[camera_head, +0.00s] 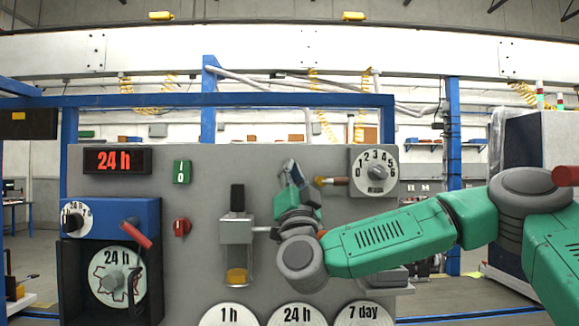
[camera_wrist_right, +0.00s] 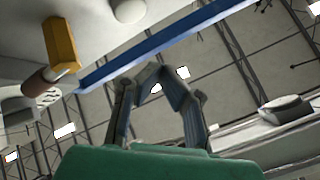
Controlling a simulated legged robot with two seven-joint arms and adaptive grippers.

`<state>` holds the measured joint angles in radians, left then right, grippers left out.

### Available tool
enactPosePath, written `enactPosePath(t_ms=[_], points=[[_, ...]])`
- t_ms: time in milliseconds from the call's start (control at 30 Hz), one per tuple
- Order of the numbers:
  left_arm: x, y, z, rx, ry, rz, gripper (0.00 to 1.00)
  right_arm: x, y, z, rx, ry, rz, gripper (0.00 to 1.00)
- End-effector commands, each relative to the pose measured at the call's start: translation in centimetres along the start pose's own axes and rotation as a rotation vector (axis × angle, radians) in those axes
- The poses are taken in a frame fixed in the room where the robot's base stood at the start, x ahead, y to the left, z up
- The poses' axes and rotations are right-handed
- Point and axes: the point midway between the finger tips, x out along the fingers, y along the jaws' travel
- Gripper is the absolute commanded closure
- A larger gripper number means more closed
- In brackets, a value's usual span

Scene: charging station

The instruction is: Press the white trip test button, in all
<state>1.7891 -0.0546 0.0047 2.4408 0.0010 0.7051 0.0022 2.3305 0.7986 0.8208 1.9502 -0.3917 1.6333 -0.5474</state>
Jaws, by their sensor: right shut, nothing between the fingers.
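A white rounded knob (camera_wrist_right: 129,10), which looks like the white button, shows at the top edge of the right wrist view on the grey panel. I cannot make it out in the head view, where my right gripper and wrist cover part of the panel. My right gripper (camera_head: 291,165) is in front of the grey panel (camera_head: 215,165), fingers pointing up, left of the brass-tipped lever. In the right wrist view its fingers (camera_wrist_right: 158,75) are shut with nothing between them. They appear apart from the white knob. My left gripper is out of view.
A brass-tipped lever (camera_head: 330,181) and a numbered dial (camera_head: 376,172) are right of the gripper. A clear-walled holder (camera_head: 237,250), red knob (camera_head: 181,227) and green switch (camera_head: 181,172) are left. A blue box (camera_head: 100,215) with a red handle (camera_head: 137,233) is farther left.

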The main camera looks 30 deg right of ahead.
Motion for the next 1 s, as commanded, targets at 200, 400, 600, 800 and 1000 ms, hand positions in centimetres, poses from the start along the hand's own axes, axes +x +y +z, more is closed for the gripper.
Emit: enactPosePath(t_ms=[200, 400, 600, 800, 1000], points=[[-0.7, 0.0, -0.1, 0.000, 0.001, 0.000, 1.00, 2.0, 1.4, 1.4, -0.002, 0.001, -0.001, 1.00], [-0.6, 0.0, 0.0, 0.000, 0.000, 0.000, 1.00, 3.0, 2.1, 2.2, -0.001, 0.000, -0.001, 1.00], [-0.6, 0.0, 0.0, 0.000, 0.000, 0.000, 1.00, 3.2, 2.3, 2.4, 0.000, 0.000, -0.001, 1.00], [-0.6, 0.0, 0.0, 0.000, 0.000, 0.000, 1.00, 3.3, 2.3, 2.4, 0.000, 0.000, -0.001, 1.00], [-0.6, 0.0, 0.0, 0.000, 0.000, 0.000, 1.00, 3.2, 2.3, 2.4, 0.000, 0.000, -0.001, 1.00]])
